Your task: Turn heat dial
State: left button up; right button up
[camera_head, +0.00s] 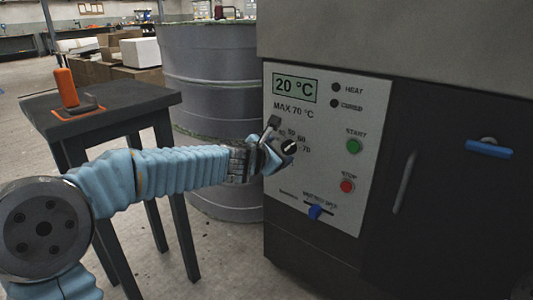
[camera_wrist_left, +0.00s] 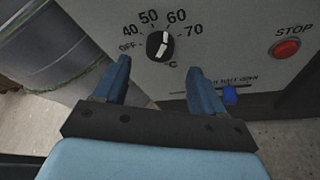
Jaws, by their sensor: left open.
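The black heat dial (camera_head: 289,147) is on the white control panel (camera_head: 340,205), with marks from OFF to 70 around it. The display (camera_head: 296,85) reads 20 °C. My left gripper (camera_head: 276,141) is at the dial in the head view. In the wrist view its two blue fingers (camera_wrist_left: 160,82) are open, one on each side below the dial, with nothing between them. My right gripper is not in view.
A green START button (camera_head: 354,146), a red STOP button (camera_head: 348,186) and a blue slider (camera_head: 316,211) are on the same panel. A grey drum (camera_head: 210,75) stands left of the machine. A dark table (camera_head: 95,118) holds an orange-handled tool (camera_head: 67,88).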

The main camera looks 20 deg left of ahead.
pick_arm(q)
jog(key=p+v, duration=0.1)
jog(key=v, duration=0.6)
jog(key=shift+s, duration=0.4)
jog(key=shift+a+r, duration=0.1)
jog(key=s+d+f+m+g+p, duration=0.25)
jog(key=f+m, duration=0.35)
jog(key=f, duration=0.6)
jog(key=s+d+f+m+g+p, duration=0.1)
jog(key=f+m+g+p, duration=0.4)
jog(key=f, duration=0.7)
jog(key=s+d+f+m+g+h+p, duration=0.1)
jog(key=s+d+f+m+g+p, duration=0.1)
jog(key=s+f+m, duration=0.5)
jog(key=s+d+f+m+g+h+p, duration=0.1)
jog(key=s+d+f+m+g+p, duration=0.1)
jog(key=s+f+m, duration=0.6)
jog(key=s+d+f+g, duration=0.1)
jog(key=s+d, duration=0.1)
jog(key=s, duration=0.4)
jog(key=shift+s+f+g, duration=0.35)
jog(key=shift+s, duration=0.05)
